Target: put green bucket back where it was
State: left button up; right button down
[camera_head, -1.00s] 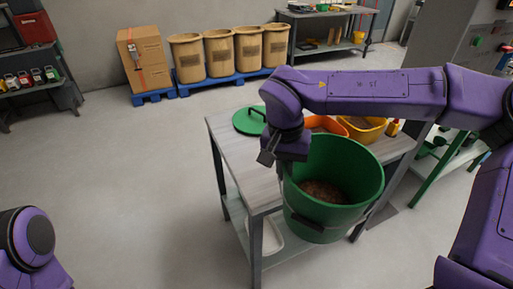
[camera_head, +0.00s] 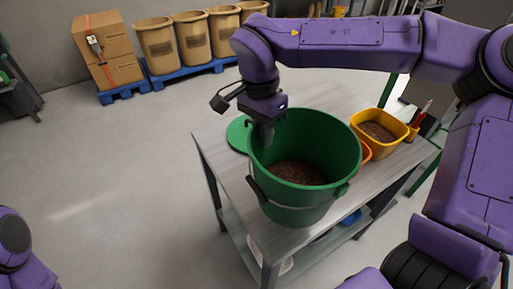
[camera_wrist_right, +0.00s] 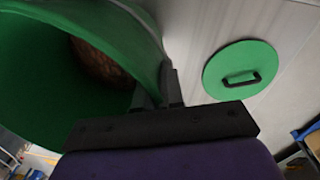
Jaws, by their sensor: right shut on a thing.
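The green bucket (camera_head: 330,160) has brown grainy stuff (camera_head: 298,172) inside and is roughly upright over the table (camera_head: 222,160). I cannot tell whether its base touches the tabletop. My right gripper (camera_head: 268,132) is shut on the bucket's rim at its left-back side. In the right wrist view, the fingers (camera_wrist_right: 168,88) pinch the wall of the bucket (camera_wrist_right: 40,85). The green lid (camera_head: 237,134) lies flat on the table behind and left of the bucket; its dark handle shows in the wrist view (camera_wrist_right: 237,68). My left gripper is out of view.
A yellow tub (camera_head: 402,129) with brown contents stands at the table's back right, with an orange tub (camera_head: 366,153) partly hidden behind the bucket. Tan bins (camera_head: 191,40) on blue pallets and cardboard boxes (camera_head: 104,48) stand behind. The floor at left is clear.

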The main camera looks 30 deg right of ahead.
jog(key=w+f+p, duration=0.1)
jog(key=w+f, duration=0.4)
jog(key=f, duration=0.4)
jog(key=shift+w+f, duration=0.15)
jog(key=shift+w, duration=0.25)
jog(key=shift+f, duration=0.15)
jog(key=c, duration=1.3)
grip_release()
jog(key=shift+o, duration=0.2)
notch_tip(320, 180, up, 12)
jog(key=shift+w+a, duration=0.2)
jog(key=shift+w, duration=0.2)
